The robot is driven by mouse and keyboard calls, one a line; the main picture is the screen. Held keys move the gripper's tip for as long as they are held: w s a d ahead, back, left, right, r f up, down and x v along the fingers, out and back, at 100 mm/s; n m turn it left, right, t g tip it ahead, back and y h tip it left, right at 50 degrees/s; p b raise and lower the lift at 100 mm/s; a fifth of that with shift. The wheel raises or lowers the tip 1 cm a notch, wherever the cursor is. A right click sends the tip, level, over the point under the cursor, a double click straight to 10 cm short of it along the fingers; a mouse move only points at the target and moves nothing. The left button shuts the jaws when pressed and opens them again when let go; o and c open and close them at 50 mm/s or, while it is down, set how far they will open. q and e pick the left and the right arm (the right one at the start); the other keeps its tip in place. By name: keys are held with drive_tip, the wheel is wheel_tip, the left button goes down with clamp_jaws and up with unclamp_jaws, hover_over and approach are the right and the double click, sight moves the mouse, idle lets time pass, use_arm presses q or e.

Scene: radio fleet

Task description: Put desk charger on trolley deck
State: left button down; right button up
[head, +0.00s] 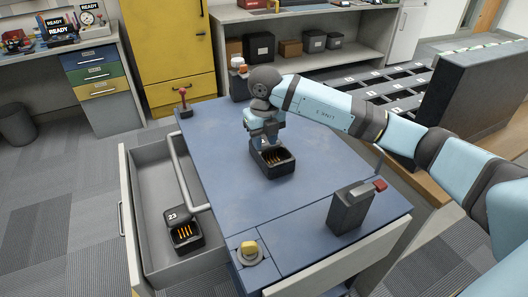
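A black desk charger (273,164) with a row of gold contacts inside sits on the blue trolley deck (325,160), near its middle. My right gripper (266,143) points down at the charger's far end, with its fingertips at or just above the rim. The gripper hides that end, and I cannot tell whether the fingers are closed on it. A second black charger (186,235), marked 23, lies in the open grey drawer at the left of the trolley. My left gripper is not in view.
The deck carries a dark box with a red part (351,207), a yellow knob (249,249), a red-topped post (182,101) and an orange-and-white beacon (239,78). A grey handle (190,172) runs along its left side. The right half is mostly clear.

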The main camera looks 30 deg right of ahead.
drive_tip(key=shift+r, duration=1.95)
